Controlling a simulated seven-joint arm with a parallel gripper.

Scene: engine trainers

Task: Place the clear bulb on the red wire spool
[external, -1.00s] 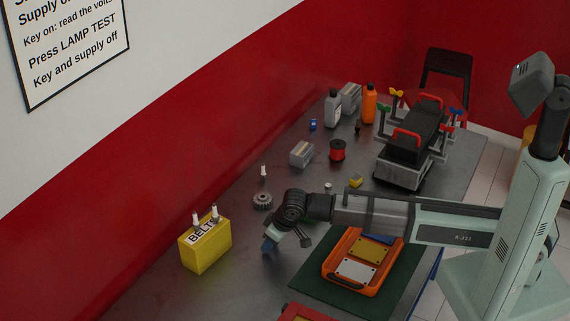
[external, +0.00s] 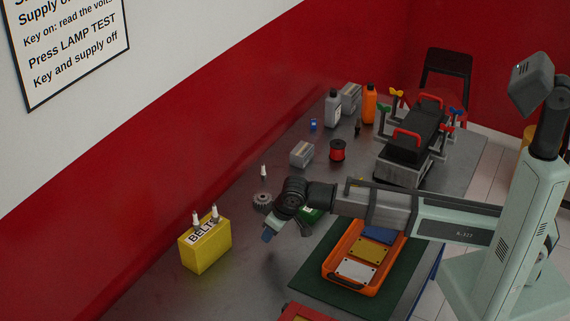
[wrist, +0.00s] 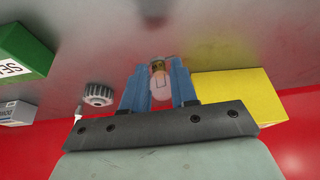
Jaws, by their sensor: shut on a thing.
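The clear bulb (wrist: 160,82) shows in the wrist view between the two blue fingers of my gripper (wrist: 160,88), which is shut on it. Its brassy base points away from the palm. In the external view my gripper (external: 269,233) is above the metal bench, between the yellow belts box and the gear; the bulb cannot be made out there. The red wire spool (external: 337,150) stands upright farther back on the bench, beside a grey box, well apart from my gripper.
The yellow belts box (external: 206,246) with spark plugs on top stands left of my gripper. A gear (external: 263,200) and a spark plug (external: 264,171) stand behind it. A green box (wrist: 22,50) is close by. An orange tray (external: 338,283) holds plates. Bottles (external: 369,104) stand near the engine trainer (external: 412,145).

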